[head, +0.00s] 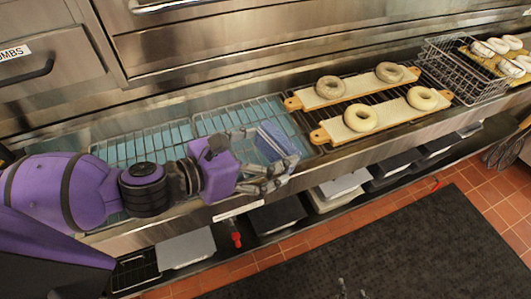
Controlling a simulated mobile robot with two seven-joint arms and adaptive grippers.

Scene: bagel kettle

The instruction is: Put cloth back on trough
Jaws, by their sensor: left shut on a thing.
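A blue cloth (277,140) with lighter stripes is in my left gripper (272,172), which is shut on it. The cloth sits upright above the right part of the trough (110,149), a long metal channel with wire racks over a pale blue bottom. My purple left arm reaches in from the left across the trough's front edge. I cannot tell whether the cloth touches the rack.
Wooden boards (335,131) with several bagels lie on the trough to the right. A wire basket (468,72) stands beyond them. Steel drawers (200,50) rise behind. Bins (277,214) sit on a shelf below, and a dark mat (400,250) lies on the tiled floor.

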